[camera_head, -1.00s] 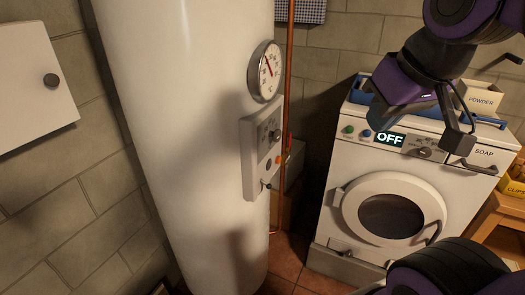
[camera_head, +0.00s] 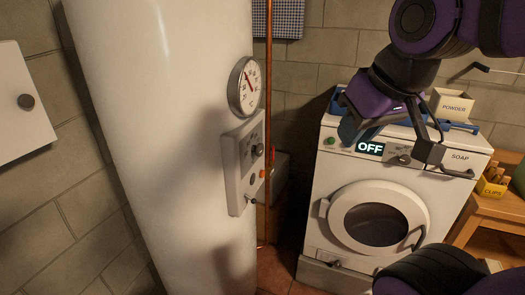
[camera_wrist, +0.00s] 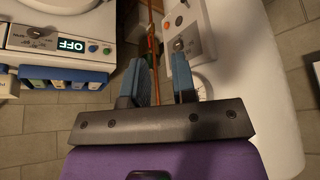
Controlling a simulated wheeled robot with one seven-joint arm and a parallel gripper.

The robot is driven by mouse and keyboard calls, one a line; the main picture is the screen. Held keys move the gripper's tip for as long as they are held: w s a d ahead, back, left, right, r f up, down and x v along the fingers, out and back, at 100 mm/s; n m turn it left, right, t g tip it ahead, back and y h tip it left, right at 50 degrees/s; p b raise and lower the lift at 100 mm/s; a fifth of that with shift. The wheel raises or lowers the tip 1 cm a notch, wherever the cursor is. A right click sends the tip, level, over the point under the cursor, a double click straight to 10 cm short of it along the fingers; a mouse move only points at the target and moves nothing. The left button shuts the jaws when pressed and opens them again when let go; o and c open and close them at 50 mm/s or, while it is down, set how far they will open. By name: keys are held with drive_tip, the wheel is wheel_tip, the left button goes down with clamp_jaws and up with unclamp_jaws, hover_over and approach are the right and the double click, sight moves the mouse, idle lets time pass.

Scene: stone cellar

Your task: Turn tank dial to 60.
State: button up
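The white tank (camera_head: 160,150) stands at the centre-left in the head view. Its grey control panel (camera_head: 232,165) carries a dark knob (camera_head: 257,150) with marks around it, too small to read. A round gauge (camera_head: 244,86) with a red needle sits above the panel. My gripper (camera_head: 358,130) is right of the panel, apart from it, in front of the washing machine. In the wrist view my gripper (camera_wrist: 162,78) is open and empty, with two blue fingers. The panel (camera_wrist: 190,38) and the knob (camera_wrist: 178,45) show beyond the right finger, which partly hides the gauge (camera_wrist: 202,88).
The washing machine (camera_head: 325,170), its display reading OFF, stands right of the tank. A powder box (camera_head: 452,104) and blue tray (camera_head: 460,126) are on top. A copper pipe (camera_head: 268,70) runs beside the tank. A wall cabinet (camera_head: 20,100) is at left; a wooden table (camera_head: 490,208) is at right.

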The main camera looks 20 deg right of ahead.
drive_tip(key=o, duration=0.3)
drive_tip(key=shift+w+a+f+g, duration=0.2)
drive_tip(key=shift+f+g, duration=0.1)
drive_tip(key=shift+f, duration=0.05)
drive_tip(key=o, duration=0.4)
drive_tip(key=w+a+f+m+g+y, duration=0.1)
drive_tip(key=f+m+y, duration=0.1)
drive_tip(key=w+a+f+m+g+y, duration=0.1)
drive_tip(key=w+a+f+g+y, duration=0.1)
drive_tip(key=w+a+f+m+g+y, duration=0.1)
drive_tip(key=w+f+m+y, duration=0.1)
drive_tip(key=shift+a+f+m, duration=0.15)
drive_tip(key=shift+a+m, duration=0.1)
drive_tip(key=shift+m, duration=0.05)
drive_tip(key=shift+o, duration=0.2)
drive_tip(key=m+t+y, duration=0.7)
drive_tip(key=m+t, duration=0.5)
drive_tip(key=m, duration=0.9)
approach(262, 150)
drive_tip(key=x, duration=1)
drive_tip(key=shift+w+a, duration=0.1)
drive_tip(key=c, duration=0.9)
